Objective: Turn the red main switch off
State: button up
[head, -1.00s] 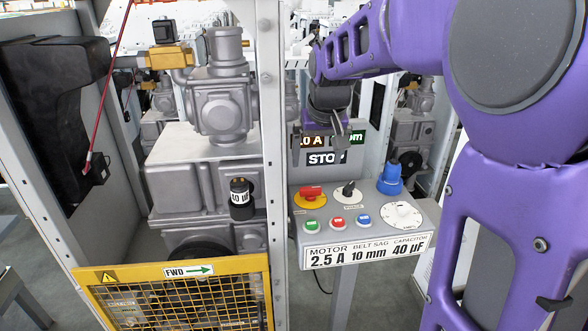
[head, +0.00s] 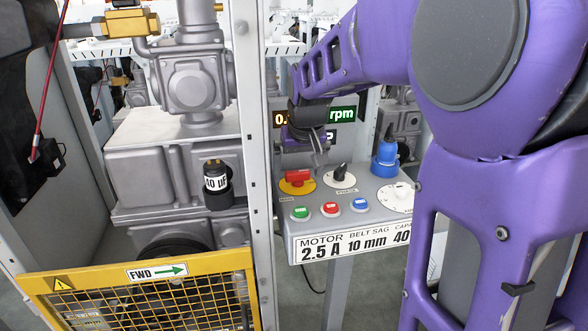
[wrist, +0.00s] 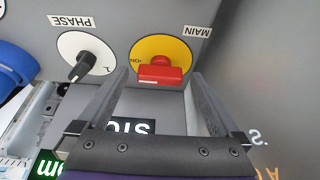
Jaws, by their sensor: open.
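The red main switch (head: 298,178) sits on a round yellow plate on the grey control panel, below the display. In the wrist view the red switch (wrist: 160,72) lies across its yellow plate (wrist: 148,46), with the label MAIN beside it and ON at its left. My gripper (head: 318,158) is above the panel, a little above and to the right of the switch. In the wrist view my gripper (wrist: 158,82) is open and empty, one finger to each side of the switch in the picture. Whether the fingers touch the switch cannot be told.
A black PHASE knob (head: 340,172) is beside the switch. Green (head: 300,213), red (head: 330,209) and blue (head: 360,204) buttons sit in front. A blue plug (head: 385,158) stands at the right. A white post (head: 252,170) and yellow mesh guard (head: 140,295) bound the left.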

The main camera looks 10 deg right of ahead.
jog(key=c, duration=1.4)
jog(key=n+y+p, duration=0.1)
jog(key=n, duration=0.2)
jog(key=shift+d+r, duration=0.1)
jog(key=shift+d, duration=0.05)
jog(key=n+y, duration=0.1)
jog(key=n, duration=0.2)
jog(key=n+g+y, duration=0.1)
jog(key=n, duration=0.2)
jog(key=shift+w+d, duration=0.15)
jog(key=n+g, duration=0.1)
jog(key=n, duration=0.1)
jog(key=n+y+p, duration=0.1)
jog(key=n, duration=0.1)
jog(key=shift+w+d+n+g, duration=0.1)
jog(key=shift+w+n+g, duration=0.05)
jog(key=shift+n+g, duration=0.25)
jog(key=shift+w+n+g+y+p, duration=0.15)
jog(key=shift+n+g+p, duration=0.3)
jog(key=shift+n, duration=0.6)
jog(key=shift+s+n+g+y+p, duration=0.15)
jog(key=shift+n+g+p, duration=0.3)
jog(key=shift+n, duration=0.6)
jog(key=shift+w, duration=0.1)
